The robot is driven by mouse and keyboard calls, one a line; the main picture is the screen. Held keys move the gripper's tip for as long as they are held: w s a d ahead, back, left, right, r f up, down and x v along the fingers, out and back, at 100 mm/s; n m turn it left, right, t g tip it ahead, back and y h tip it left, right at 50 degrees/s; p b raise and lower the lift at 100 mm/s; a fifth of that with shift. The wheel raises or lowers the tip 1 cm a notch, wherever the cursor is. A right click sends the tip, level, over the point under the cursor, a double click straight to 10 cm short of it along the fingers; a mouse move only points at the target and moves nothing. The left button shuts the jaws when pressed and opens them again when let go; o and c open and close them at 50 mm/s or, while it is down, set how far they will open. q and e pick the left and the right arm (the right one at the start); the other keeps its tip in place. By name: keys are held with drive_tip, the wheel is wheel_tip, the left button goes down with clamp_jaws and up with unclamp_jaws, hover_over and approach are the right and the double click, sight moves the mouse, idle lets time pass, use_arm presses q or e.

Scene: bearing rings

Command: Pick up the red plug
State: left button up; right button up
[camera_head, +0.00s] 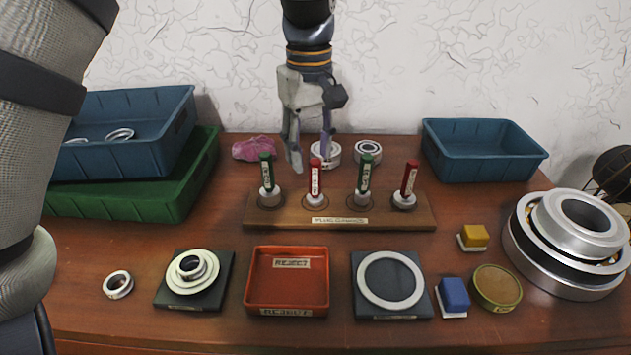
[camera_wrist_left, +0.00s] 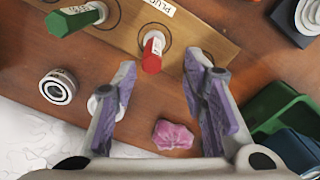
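Two red plugs stand upright in the wooden plug gauge board in the head view. One red plug (camera_head: 315,178) is second from the left and the other red plug (camera_head: 410,178) is at the right end. My left gripper (camera_head: 311,160) hangs from above, close to the second plug, pointing down. In the left wrist view the gripper (camera_wrist_left: 162,70) is open and empty, with a red plug (camera_wrist_left: 153,52) ahead between its fingertips, apparently not touched. A green plug (camera_head: 267,172) and another green plug (camera_head: 364,174) stand beside it. My right gripper is not in view.
The wooden board (camera_head: 340,223) spans the table's middle. Blue bin (camera_head: 130,155) and green bin (camera_head: 125,205) are at left, another blue bin (camera_head: 485,165) at right. A pink cloth (camera_head: 254,148) and bearings lie behind. The red reject tray (camera_head: 287,308) is in front.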

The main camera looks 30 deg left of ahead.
sight(315, 196)
use_arm(q)
drive_tip(key=f, duration=0.8)
drive_tip(key=shift+w+d+f, duration=0.1)
drive_tip(key=shift+w+d, duration=0.15)
drive_tip(key=shift+w, duration=0.1)
clamp_jaws()
